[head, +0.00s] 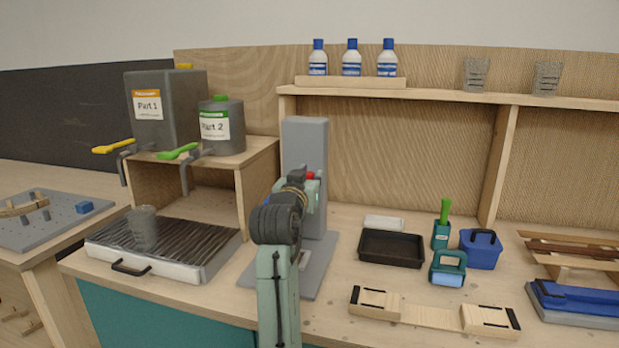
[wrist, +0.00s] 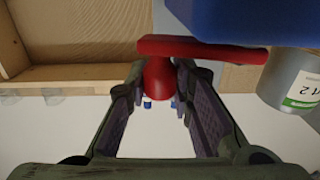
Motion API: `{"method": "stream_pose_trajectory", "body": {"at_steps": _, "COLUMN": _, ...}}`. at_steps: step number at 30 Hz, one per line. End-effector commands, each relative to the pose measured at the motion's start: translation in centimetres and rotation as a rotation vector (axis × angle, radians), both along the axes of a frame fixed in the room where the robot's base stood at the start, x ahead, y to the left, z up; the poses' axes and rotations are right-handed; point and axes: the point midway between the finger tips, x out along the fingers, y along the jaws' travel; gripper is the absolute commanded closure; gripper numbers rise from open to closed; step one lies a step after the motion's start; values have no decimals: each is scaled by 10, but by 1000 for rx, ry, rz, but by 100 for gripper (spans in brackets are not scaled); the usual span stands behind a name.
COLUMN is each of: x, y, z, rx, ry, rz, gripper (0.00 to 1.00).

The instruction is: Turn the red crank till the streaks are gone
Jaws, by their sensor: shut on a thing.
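The red crank shows in the wrist view as a long red bar (wrist: 200,48) with a round red handle below it. My gripper (wrist: 160,80) has its two fingers on either side of this handle and is shut on it. In the head view only a small red bit of the crank (head: 310,175) shows past my gripper (head: 302,186), in front of the tall grey stand (head: 305,135). A blue body (wrist: 240,18) lies right behind the bar in the wrist view. My arm hides most of the crank in the head view. No streaks of a mix can be seen.
Part 1 (head: 165,110) and Part 2 (head: 222,128) containers with taps stand on a wooden shelf at left. A slatted tray (head: 160,265) with a clear cup (head: 143,228) sits below. A black tray (head: 391,249), blue caddy (head: 480,250) and wooden form (head: 432,315) lie at right.

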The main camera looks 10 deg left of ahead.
Motion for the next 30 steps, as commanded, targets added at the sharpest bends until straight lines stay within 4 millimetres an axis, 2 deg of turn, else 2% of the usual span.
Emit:
{"method": "stream_pose_trajectory", "body": {"at_steps": 7, "x": 1, "y": -1, "z": 0, "rx": 0, "ry": 1, "rz": 9, "gripper": 100}}
{"method": "stream_pose_trajectory", "body": {"at_steps": 16, "x": 6, "y": 1, "z": 0, "rx": 0, "ry": 0, "rz": 119, "gripper": 100}}
{"method": "stream_pose_trajectory", "body": {"at_steps": 24, "x": 6, "y": 1, "z": 0, "rx": 0, "ry": -1, "rz": 124, "gripper": 100}}
{"method": "stream_pose_trajectory", "body": {"at_steps": 25, "x": 6, "y": 1, "z": 0, "rx": 0, "ry": -1, "rz": 124, "gripper": 78}}
{"method": "stream_pose_trajectory", "body": {"at_steps": 30, "x": 6, "y": 1, "z": 0, "rx": 0, "ry": -1, "rz": 124, "gripper": 67}}
